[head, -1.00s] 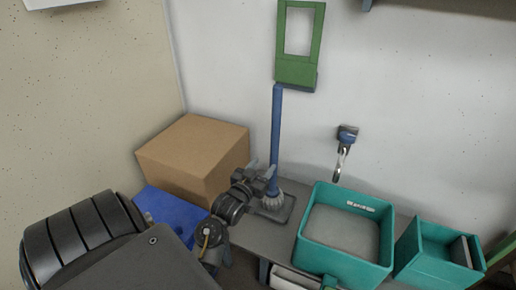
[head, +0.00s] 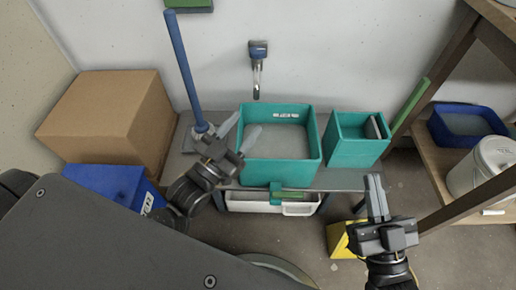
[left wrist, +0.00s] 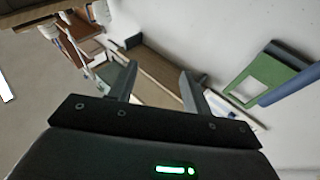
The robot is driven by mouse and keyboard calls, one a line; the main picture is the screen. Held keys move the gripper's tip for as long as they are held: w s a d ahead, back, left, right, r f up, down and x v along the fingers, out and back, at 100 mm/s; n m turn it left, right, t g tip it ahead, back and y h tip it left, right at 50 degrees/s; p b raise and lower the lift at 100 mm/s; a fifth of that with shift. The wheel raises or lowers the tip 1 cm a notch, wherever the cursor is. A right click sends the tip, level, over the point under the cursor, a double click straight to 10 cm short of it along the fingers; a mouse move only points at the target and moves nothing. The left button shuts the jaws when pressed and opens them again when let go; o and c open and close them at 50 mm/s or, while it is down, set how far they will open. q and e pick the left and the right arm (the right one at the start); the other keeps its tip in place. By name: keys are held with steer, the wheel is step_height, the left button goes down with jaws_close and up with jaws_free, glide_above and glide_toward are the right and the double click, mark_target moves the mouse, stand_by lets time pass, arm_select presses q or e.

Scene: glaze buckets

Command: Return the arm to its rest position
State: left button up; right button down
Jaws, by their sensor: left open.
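My left gripper (head: 239,132) is in the head view, in front of the left side of the large teal bucket (head: 316,150). Its two fingers are spread with nothing between them. The left wrist view also shows its open, empty fingers (left wrist: 157,82), with the wall and a green frame beyond. My right gripper (head: 376,178) is at the lower right of the head view, over the floor in front of the bench. Its two fingers lie together, and no object shows in it.
A smaller teal bucket (head: 358,152) stands right of the large one. A blue pole (head: 183,70) rises at the bench's left, beside a cardboard box (head: 105,118) and blue bin (head: 112,184). A yellow object (head: 338,240) is on the floor. A wooden shelf (head: 450,185) stands right.

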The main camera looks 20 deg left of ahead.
arm_select(q)
steer(key=s+d+r+m+h, duration=0.1)
steer(key=s+d+r+h, duration=0.2)
steer(key=s+d, duration=0.4)
steer(key=shift+s+d+r+g+h, duration=0.2)
steer(key=shift+r+g+h, duration=0.2)
steer(key=shift+h, duration=0.5)
